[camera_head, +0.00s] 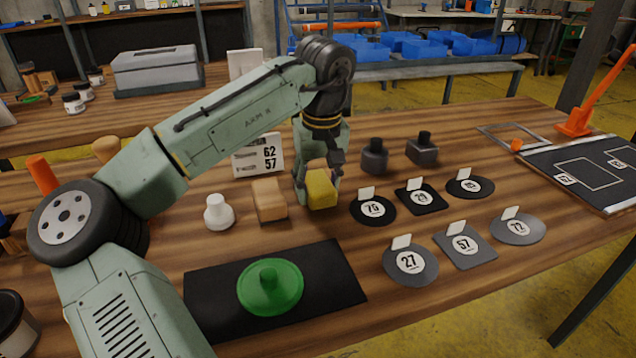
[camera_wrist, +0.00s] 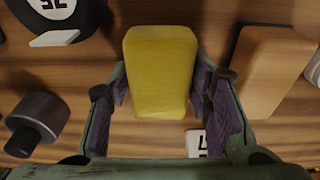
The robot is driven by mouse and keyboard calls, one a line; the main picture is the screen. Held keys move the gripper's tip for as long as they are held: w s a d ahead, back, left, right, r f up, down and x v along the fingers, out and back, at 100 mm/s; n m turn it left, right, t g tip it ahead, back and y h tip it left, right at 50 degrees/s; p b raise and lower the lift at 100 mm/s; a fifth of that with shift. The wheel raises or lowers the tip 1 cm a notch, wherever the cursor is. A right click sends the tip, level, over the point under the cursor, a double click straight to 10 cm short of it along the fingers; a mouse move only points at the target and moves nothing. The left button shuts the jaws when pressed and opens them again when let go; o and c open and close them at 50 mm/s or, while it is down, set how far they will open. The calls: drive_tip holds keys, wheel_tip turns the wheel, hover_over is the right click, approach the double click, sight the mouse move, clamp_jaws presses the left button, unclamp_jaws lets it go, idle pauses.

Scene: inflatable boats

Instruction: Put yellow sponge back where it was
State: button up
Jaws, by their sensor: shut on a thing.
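The yellow sponge (camera_head: 321,189) is a small block near the middle of the wooden table. My gripper (camera_head: 319,180) points down at it, with its fingers on either side of the sponge. In the wrist view the yellow sponge (camera_wrist: 161,70) sits between the two purple-padded fingers of my gripper (camera_wrist: 165,95), which are shut on it. I cannot tell whether the sponge touches the table or is just above it.
A tan wooden block (camera_head: 269,200) stands just left of the sponge, and a white knob-shaped piece (camera_head: 218,212) beyond it. Numbered dark patches (camera_head: 373,209) lie to the right. Two dark grey weights (camera_head: 375,156) stand behind. A black mat (camera_head: 215,300) with a green disc (camera_head: 270,287) lies in front.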

sight(321, 187)
drive_tip(key=shift+f, duration=0.1)
drive_tip(key=o, duration=1.2)
drive_tip(key=r, duration=0.4)
drive_tip(key=s+r, duration=0.1)
drive_tip(key=r, duration=0.7)
drive_tip(key=shift+s+d+r+p, duration=0.1)
drive_tip(key=shift+s+d+p, duration=0.05)
drive_tip(key=shift+d+p, duration=0.15)
